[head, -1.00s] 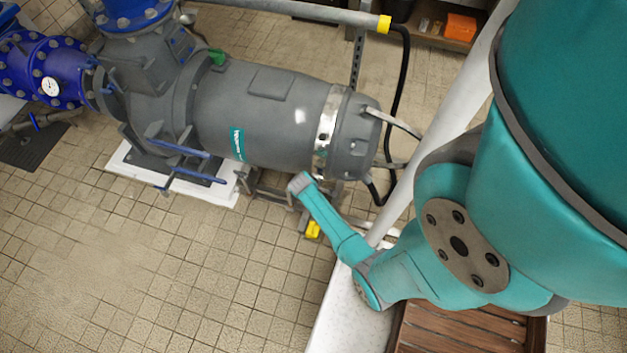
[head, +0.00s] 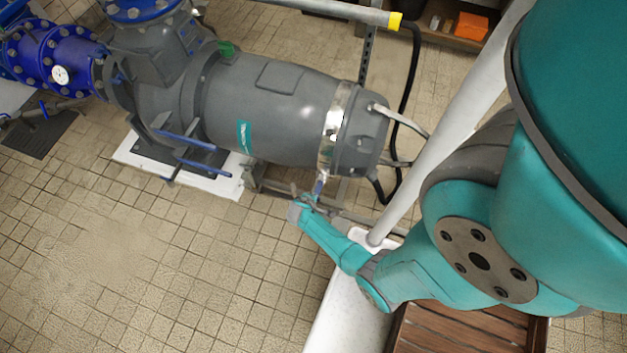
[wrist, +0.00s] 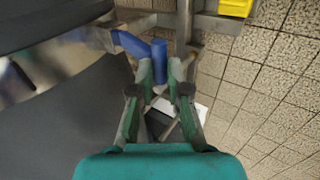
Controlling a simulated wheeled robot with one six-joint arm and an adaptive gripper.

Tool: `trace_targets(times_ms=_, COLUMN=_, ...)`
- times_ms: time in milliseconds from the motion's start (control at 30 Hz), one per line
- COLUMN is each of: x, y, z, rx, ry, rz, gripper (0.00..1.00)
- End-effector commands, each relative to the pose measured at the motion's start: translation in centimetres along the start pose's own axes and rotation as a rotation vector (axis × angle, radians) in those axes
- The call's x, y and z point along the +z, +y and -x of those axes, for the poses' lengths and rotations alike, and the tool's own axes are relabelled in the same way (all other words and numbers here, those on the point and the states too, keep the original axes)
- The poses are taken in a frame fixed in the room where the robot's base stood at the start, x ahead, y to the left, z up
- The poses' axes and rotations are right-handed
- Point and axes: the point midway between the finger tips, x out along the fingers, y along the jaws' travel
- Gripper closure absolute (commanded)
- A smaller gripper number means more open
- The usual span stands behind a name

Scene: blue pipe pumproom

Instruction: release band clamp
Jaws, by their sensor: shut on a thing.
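The band clamp (head: 333,125) is a shiny metal band around the grey pump motor (head: 270,110), close to its right end. Its blue lever (head: 319,187) sticks out below the motor, away from the band. In the wrist view the lever (wrist: 158,58) bends from the metal band (wrist: 60,60) on the left to between my fingertips. My gripper (wrist: 160,75) is shut on the lever's end. In the head view my gripper (head: 312,201) is small and partly hidden by my wrist. Whether the band is slack cannot be told.
Metal frame bars (wrist: 185,35) run close beyond the fingertips, with a yellow block (wrist: 235,7) at the top. A pale post (head: 455,120) stands between the motor and my arm. A black cable (head: 412,80) hangs behind the motor. Tiled floor (head: 200,260) in front is clear.

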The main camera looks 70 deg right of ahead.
Motion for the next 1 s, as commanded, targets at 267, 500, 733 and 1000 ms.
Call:
trace_targets(times_ms=267, x=0.2, y=-1.8, z=-0.9, rx=-0.011, ry=0.001, rz=0.001, gripper=1.0)
trace_targets(times_ms=500, x=0.4, y=-2.4, z=-1.2, rx=-0.013, ry=0.0, rz=0.003, gripper=1.0)
trace_targets(times_ms=733, x=0.6, y=-2.5, z=-1.2, rx=-0.013, ry=-0.002, rz=0.003, gripper=1.0)
trace_targets(times_ms=1000, x=0.6, y=-2.5, z=-1.3, rx=-0.013, ry=-0.005, rz=0.002, gripper=0.64)
